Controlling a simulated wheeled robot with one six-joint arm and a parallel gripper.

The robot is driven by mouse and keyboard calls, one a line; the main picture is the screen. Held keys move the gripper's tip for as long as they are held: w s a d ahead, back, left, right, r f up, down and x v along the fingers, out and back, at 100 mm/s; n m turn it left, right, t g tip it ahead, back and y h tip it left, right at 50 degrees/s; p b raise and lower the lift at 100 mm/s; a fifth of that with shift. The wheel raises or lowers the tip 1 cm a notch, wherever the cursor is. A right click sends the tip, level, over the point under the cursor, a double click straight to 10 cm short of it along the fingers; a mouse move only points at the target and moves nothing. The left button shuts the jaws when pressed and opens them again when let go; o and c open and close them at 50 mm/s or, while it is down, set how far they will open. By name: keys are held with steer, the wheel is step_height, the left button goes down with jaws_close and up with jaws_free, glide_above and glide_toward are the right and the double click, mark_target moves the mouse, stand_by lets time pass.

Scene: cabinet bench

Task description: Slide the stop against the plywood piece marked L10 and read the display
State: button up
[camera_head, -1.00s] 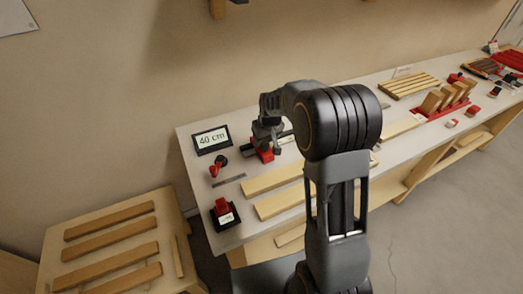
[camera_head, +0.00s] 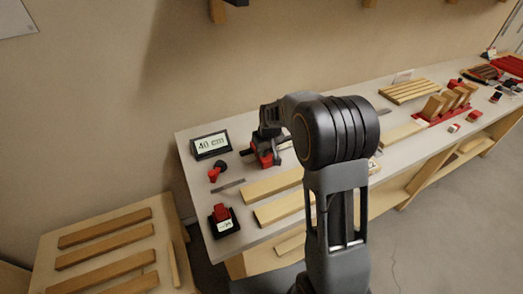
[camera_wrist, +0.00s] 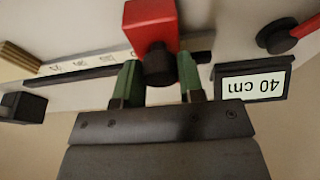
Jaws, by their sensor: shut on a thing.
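The red stop (camera_wrist: 152,25) with its dark knob (camera_wrist: 159,68) sits on a dark rail (camera_wrist: 85,75) in the wrist view. My gripper (camera_wrist: 160,82) is shut on the stop's knob, with a green-lined finger on each side. In the head view my gripper (camera_head: 270,138) is at the red stop (camera_head: 264,155), partly hidden by my arm. The display (camera_head: 211,144) reads 40 cm; it shows upside down in the wrist view (camera_wrist: 253,86). No L10 mark is legible. A pale strip with small marks (camera_wrist: 85,65) lies along the rail.
Light wooden strips (camera_head: 272,184) lie on the bench front. A red-and-black device (camera_head: 222,218) stands at the bench's left corner, and a red-and-black item (camera_head: 216,171) lies below the display. A lower table (camera_head: 100,250) with several strips stands at left.

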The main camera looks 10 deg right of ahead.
steer(key=shift+w+d, duration=0.25)
steer(key=shift+d, duration=0.9)
steer(key=shift+w+d, duration=0.2)
steer(key=shift+d, duration=0.9)
steer(key=shift+w+d, duration=0.25)
steer(key=shift+d, duration=0.9)
steer(key=shift+w+d, duration=0.25)
steer(key=shift+d, duration=0.9)
steer(key=shift+w+d, duration=0.2)
steer(key=shift+d, duration=0.95)
steer(key=shift+w+d, duration=0.25)
steer(key=shift+d, duration=1)
steer(key=shift+w+d, duration=0.2)
steer(key=shift+d, duration=0.8)
steer(key=shift+w+d, duration=0.2)
steer(key=shift+d, duration=0.75)
steer(key=o, duration=0.8)
steer(key=shift+c, duration=0.2)
steer(key=shift+r, duration=0.2)
step_height(320, 180, up, 9)
steer(key=p, duration=0.5)
steer(key=shift+f, duration=0.15)
